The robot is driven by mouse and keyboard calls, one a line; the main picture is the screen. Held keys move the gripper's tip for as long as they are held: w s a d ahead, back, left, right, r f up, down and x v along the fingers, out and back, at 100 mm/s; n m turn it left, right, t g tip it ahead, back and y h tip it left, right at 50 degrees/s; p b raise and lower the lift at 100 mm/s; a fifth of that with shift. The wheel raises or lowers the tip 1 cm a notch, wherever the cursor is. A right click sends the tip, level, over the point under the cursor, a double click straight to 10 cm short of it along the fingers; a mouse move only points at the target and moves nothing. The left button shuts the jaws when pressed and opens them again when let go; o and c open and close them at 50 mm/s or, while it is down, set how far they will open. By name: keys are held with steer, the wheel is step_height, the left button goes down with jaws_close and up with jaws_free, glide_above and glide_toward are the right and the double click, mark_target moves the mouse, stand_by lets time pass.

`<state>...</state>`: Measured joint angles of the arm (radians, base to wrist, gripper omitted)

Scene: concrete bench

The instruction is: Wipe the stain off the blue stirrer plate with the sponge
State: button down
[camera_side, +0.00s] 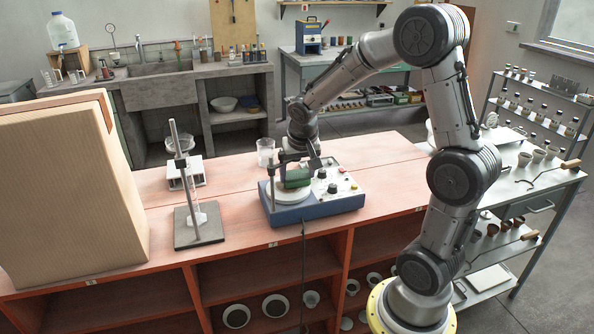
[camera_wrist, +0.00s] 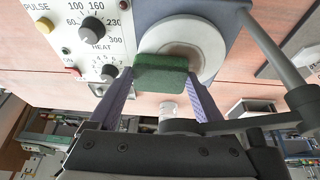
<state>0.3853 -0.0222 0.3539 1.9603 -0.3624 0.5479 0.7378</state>
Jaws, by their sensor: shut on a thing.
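The blue stirrer plate (camera_side: 318,208) sits on the bench with a round white top (camera_side: 292,196) at its left and knobs at its right. My gripper (camera_side: 297,171) points down over the white top, shut on the green sponge (camera_side: 297,180). In the wrist view the sponge (camera_wrist: 160,74) lies between the two fingers of my gripper (camera_wrist: 160,88), over the edge of the white top (camera_wrist: 205,38). The sponge is at or just above the top; I cannot tell whether they touch.
A grey rod (camera_wrist: 278,52) with a clamp rises close beside the white top and my gripper. A glass beaker (camera_side: 265,152) stands behind the plate. A large wooden box (camera_side: 70,190) fills the far left.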

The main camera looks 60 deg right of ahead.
mark_target(286, 182)
steer(key=shift+s+r+n+t, duration=0.3)
steer(key=shift+r, duration=0.4)
steer(key=shift+s+d+f, duration=0.15)
steer(key=shift+s, duration=0.15)
steer(key=shift+s+a+f, duration=0.2)
steer(key=shift+w+a+f, duration=0.2)
steer(key=shift+w+a, duration=0.55)
steer(key=shift+a, duration=0.1)
steer(key=shift+w+a+f, duration=0.2)
steer(key=shift+w+a, duration=0.55)
steer(key=shift+a, duration=0.05)
steer(key=shift+w+a, duration=0.65)
steer(key=shift+a, duration=0.1)
steer(key=shift+w+a+r, duration=0.2)
steer(key=shift+w+a, duration=0.05)
steer(key=shift+w, duration=0.1)
steer(key=shift+s+d+r, duration=0.2)
steer(key=shift+s+d, duration=0.5)
steer(key=shift+d, duration=0.1)
steer(key=shift+s+d+r, duration=0.15)
steer(key=shift+s+d, duration=0.5)
steer(key=shift+d, duration=0.1)
steer(key=shift+s+d, duration=0.55)
steer(key=shift+d, duration=0.05)
steer(key=shift+s+d+f, duration=0.2)
steer(key=shift+s+d, duration=0.3)
steer(key=shift+s, duration=0.15)
